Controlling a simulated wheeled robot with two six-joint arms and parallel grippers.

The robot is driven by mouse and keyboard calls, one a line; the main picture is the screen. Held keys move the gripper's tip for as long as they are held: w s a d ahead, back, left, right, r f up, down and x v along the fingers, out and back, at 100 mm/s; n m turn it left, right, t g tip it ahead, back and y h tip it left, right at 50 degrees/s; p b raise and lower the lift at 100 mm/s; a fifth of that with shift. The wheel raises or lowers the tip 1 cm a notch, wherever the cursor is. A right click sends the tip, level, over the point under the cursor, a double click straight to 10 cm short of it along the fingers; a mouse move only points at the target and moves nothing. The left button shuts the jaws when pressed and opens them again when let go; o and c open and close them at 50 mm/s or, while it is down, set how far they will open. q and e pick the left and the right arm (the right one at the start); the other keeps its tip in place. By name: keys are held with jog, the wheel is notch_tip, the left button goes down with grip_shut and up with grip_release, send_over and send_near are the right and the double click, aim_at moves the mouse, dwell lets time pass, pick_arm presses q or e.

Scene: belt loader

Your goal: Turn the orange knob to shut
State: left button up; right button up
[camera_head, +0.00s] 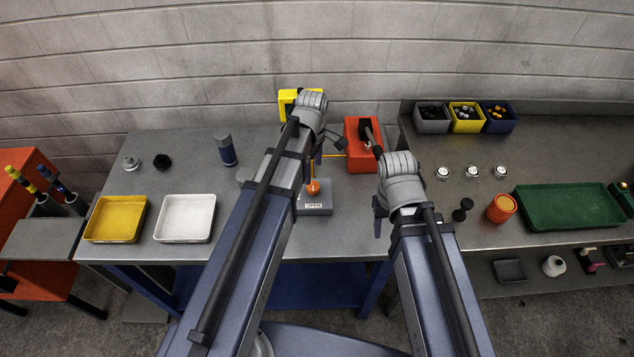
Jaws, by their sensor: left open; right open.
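The orange knob (313,187) stands on a grey block (316,210) on the middle table. A label on the block's front reads OPEN. An orange bar shows just above the knob, partly behind my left arm. My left gripper (323,152) is open above and beside the knob, largely hidden by its own wrist; I cannot tell whether it touches the knob.
A yellow tray (112,222) and a white tray (185,219) lie at the left. A dark cylinder (226,149) stands behind them. A yellow frame (286,100) stands at the back. The right bench holds small bins, a green tray (568,207) and an orange cup (501,209).

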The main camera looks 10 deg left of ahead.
aim_at(313, 185)
pick_arm(q)
notch_tip(313, 185, down, 8)
jog(key=b, duration=0.7)
jog(key=shift+r, duration=0.25)
grip_shut()
